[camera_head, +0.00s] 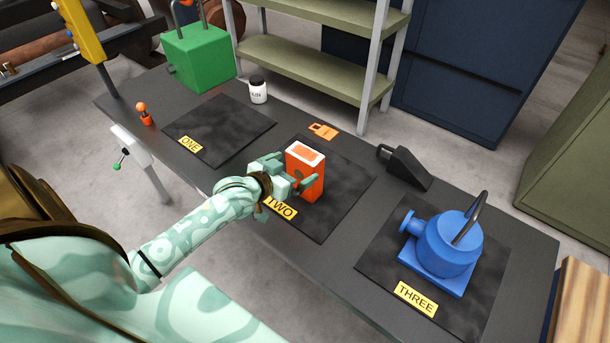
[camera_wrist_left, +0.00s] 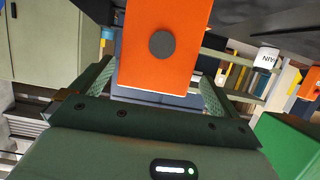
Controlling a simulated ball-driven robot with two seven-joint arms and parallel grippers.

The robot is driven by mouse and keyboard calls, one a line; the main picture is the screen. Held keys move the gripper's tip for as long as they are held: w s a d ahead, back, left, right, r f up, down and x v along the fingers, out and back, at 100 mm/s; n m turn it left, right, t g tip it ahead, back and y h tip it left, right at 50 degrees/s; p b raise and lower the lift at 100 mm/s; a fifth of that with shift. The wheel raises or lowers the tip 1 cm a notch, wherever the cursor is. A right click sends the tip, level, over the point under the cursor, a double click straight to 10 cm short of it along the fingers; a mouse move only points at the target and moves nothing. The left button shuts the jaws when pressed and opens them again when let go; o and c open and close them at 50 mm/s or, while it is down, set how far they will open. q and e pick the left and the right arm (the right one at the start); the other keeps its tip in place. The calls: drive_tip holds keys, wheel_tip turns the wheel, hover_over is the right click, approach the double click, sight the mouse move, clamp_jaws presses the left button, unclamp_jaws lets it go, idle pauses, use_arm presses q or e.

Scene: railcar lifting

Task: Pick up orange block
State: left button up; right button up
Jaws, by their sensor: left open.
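The orange block (camera_head: 306,171) stands upright on the mat marked TWO, with a white-edged top face. In the left wrist view the orange block (camera_wrist_left: 158,62) fills the upper middle, with a dark round spot on its face. My left gripper (camera_head: 303,187) is at the block from the left, with its fingers on either side of it. It also shows in the left wrist view (camera_wrist_left: 157,92), with one finger to each side of the block. The jaws are open. I cannot tell whether a finger touches the block. My right gripper is not in view.
A blue pump-like unit (camera_head: 447,243) sits on mat THREE (camera_head: 377,253). A black wedge (camera_head: 405,167) stands behind. Mat ONE (camera_head: 225,125) is empty. A green block (camera_head: 199,57), white bottle (camera_head: 258,90) and small orange knob (camera_head: 144,112) stand along the bench.

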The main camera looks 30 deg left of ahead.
sight(299, 167)
use_arm(q)
drive_tip(key=shift+w+f, duration=0.2)
drive_tip(key=shift+w, duration=0.15)
drive_tip(key=b+x, duration=0.1)
drive_tip(key=x, duration=0.1)
drive_tip(key=b+x, duration=0.1)
drive_tip(key=x, duration=0.1)
drive_tip(key=shift+d+f, duration=0.15)
drive_tip(key=shift+d, duration=0.1)
drive_tip(key=shift+w, duration=0.25)
drive_tip(key=c, duration=1.1)
